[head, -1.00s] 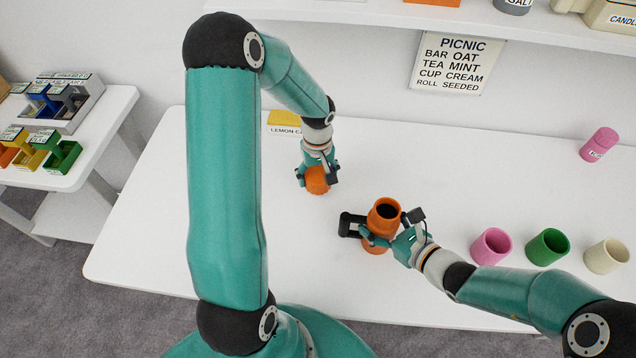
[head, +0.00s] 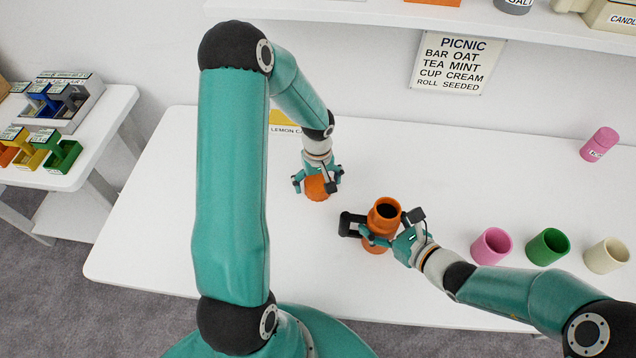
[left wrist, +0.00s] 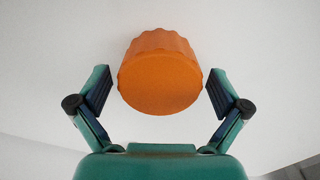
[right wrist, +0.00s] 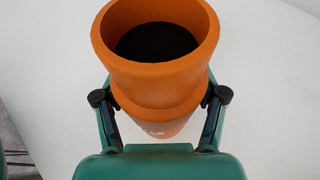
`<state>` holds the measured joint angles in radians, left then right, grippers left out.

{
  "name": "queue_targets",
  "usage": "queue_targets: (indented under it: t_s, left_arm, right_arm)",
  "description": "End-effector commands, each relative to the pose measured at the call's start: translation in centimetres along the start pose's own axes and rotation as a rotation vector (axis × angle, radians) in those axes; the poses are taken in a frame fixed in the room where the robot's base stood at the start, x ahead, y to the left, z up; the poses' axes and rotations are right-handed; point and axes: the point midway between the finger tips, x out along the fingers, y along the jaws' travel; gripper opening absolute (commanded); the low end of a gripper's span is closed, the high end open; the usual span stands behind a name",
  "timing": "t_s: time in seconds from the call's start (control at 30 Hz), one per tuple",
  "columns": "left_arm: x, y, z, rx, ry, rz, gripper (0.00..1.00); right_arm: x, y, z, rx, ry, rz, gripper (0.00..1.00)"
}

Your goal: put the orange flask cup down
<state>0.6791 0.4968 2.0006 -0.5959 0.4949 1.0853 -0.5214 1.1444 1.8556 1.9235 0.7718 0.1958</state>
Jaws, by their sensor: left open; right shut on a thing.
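The orange flask cup (head: 316,188) stands on the white table, and in the left wrist view it (left wrist: 160,75) sits between the fingers with a gap on each side. My left gripper (head: 317,180) is open around it; its fingers (left wrist: 160,92) do not touch it. My right gripper (head: 385,238) is shut on the flask body, which fills the right wrist view (right wrist: 155,90). The flask's lower part is partly hidden by the gripper.
Pink (head: 491,246), green (head: 547,247) and cream (head: 606,255) cups stand at the right of the table (head: 230,240). A pink labelled container (head: 599,145) stands at the back right. A yellow lemon-labelled box (head: 283,118) is behind my left arm. The table's left front is clear.

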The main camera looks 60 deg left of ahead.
Motion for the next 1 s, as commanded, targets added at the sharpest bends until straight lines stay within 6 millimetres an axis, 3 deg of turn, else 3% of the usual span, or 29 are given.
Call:
queue_targets:
  t_s: [0.27,0.8,1.0]
  left_arm:
    - [-0.8,0.0,-0.1,-0.001,0.002,0.001,1.00]
    - [-10.4,0.1,-0.1,0.000,0.004,0.003,1.00]
    - [-12.1,0.0,0.0,0.001,0.001,0.001,1.00]
  right_arm:
    - [0.1,0.2,-0.5,0.004,0.010,0.004,0.15]
    - [0.1,0.2,-0.5,0.004,0.010,0.004,0.15]
    - [0.1,0.2,-0.5,0.004,0.010,0.004,0.15]
